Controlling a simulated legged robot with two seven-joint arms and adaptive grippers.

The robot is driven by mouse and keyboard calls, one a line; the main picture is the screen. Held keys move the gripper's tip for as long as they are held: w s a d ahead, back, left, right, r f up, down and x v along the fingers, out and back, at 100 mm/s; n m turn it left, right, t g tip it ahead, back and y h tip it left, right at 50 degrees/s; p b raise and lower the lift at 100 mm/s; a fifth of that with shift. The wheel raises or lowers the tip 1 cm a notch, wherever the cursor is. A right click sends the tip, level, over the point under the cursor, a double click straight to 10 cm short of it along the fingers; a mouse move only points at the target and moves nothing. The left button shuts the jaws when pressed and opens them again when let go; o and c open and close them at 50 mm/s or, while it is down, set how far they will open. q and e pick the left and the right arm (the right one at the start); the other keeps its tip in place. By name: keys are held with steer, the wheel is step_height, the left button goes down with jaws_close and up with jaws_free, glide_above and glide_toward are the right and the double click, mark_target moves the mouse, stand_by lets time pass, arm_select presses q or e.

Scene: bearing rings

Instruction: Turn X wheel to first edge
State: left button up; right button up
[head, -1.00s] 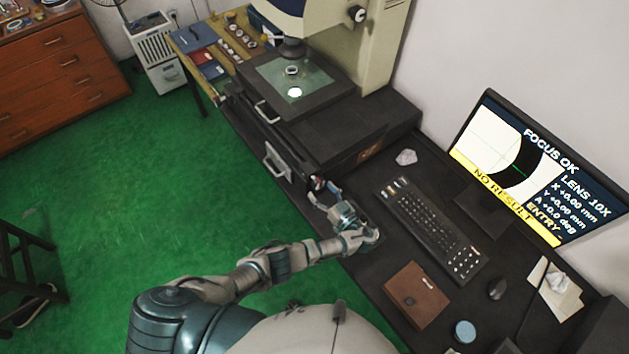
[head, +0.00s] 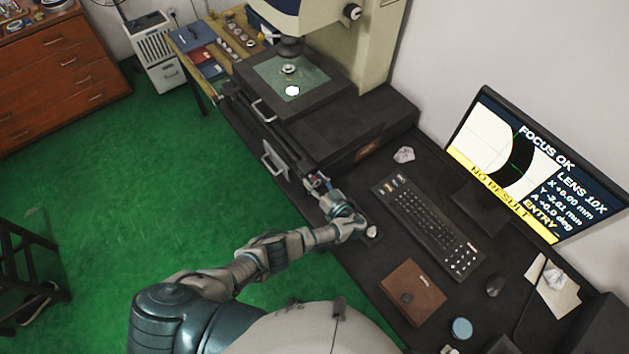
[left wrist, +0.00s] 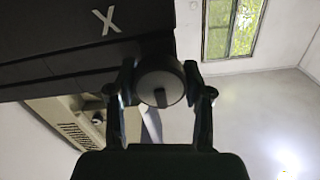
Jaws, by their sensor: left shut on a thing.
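My left gripper (head: 318,183) is at the front right corner of the measuring machine. In the left wrist view its two fingers (left wrist: 160,95) are shut on a round dark knob, the X wheel (left wrist: 160,80), one on each side. A white X (left wrist: 105,21) marks the dark housing beside it. A small ring (head: 289,69) lies on the glass stage (head: 268,74) under the lens, near a bright light spot. The monitor (head: 548,170) shows a dark curved band on white, FOCUS OK, LENS 10X, NO RESULT and small readings. My right gripper is not in view.
A side table (head: 215,50) with books and rings stands behind left.

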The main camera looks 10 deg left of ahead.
arm_select(q)
steer(key=shift+d, duration=0.25)
steer(key=shift+d+r, duration=0.1)
steer(key=shift+d, duration=0.25)
steer(key=shift+a, duration=0.1)
steer(key=shift+n+b, duration=0.3)
steer(key=shift+b, duration=0.1)
steer(key=shift+f+n+b, duration=0.2)
steer(key=shift+n+b, duration=0.3)
steer(key=shift+b, duration=0.15)
steer(key=n+b, duration=0.2)
steer(key=b, duration=0.2)
steer(key=shift+s+n+b, duration=0.1)
steer(key=shift+n+b, duration=0.2)
steer(key=shift+b, duration=0.1)
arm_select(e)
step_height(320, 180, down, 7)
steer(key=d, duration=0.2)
arm_select(q)
steer(key=n+b, duration=0.1)
steer(key=b, duration=0.2)
steer(key=shift+r+n, duration=0.1)
steer(key=shift+n, duration=0.2)
steer(key=shift+a+r+b, duration=0.1)
steer(key=shift+b, duration=0.3)
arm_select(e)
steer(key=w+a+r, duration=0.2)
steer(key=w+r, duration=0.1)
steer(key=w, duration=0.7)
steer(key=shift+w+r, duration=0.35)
